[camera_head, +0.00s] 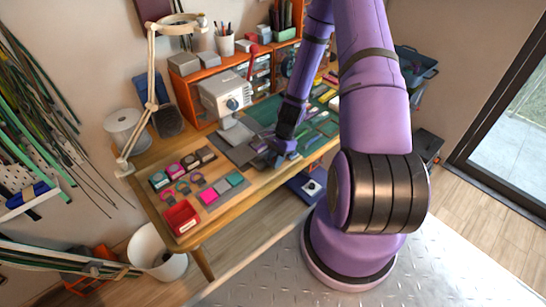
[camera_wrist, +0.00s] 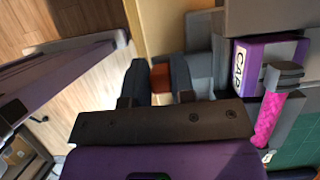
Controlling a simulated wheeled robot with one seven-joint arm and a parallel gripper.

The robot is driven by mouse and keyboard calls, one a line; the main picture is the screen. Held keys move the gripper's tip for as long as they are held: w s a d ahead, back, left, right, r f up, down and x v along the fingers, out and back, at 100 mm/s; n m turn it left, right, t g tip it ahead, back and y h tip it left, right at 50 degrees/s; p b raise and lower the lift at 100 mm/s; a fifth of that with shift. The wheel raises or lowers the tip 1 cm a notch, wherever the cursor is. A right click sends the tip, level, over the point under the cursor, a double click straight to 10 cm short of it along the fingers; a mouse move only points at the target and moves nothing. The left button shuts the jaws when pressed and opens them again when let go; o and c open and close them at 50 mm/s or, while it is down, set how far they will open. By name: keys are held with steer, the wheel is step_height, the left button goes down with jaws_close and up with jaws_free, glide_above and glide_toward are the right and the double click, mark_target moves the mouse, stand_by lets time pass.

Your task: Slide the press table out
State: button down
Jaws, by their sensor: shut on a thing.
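The press (camera_head: 222,95) is a light grey machine with a red lever and a dark blue knob, standing on the wooden workbench. Its grey base plate (camera_head: 240,150) lies below and in front of it; I cannot tell exactly where the sliding table ends. My gripper (camera_head: 276,156) is low over the bench, right of the plate. In the wrist view my gripper (camera_wrist: 160,72) is shut on a small orange-brown piece (camera_wrist: 160,78), which looks like a handle beside grey plates (camera_wrist: 200,62). The fingers hide most of the piece.
A purple block marked "CAP" (camera_wrist: 258,62) and a pink braided cord (camera_wrist: 267,118) lie close right of my gripper in the wrist view. A red tray (camera_head: 182,218) and several coloured pieces sit at the bench's front left. A lamp (camera_head: 152,90) stands behind.

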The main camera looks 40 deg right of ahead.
steer(key=shift+s, duration=0.1)
steer(key=c, duration=1)
jaws_free()
steer(key=shift+o, duration=0.2)
steer(key=shift+d+r, duration=0.1)
steer(key=shift+r, duration=0.05)
steer(key=v, duration=1)
steer(key=shift+r, duration=0.2)
steer(key=shift+d, duration=0.15)
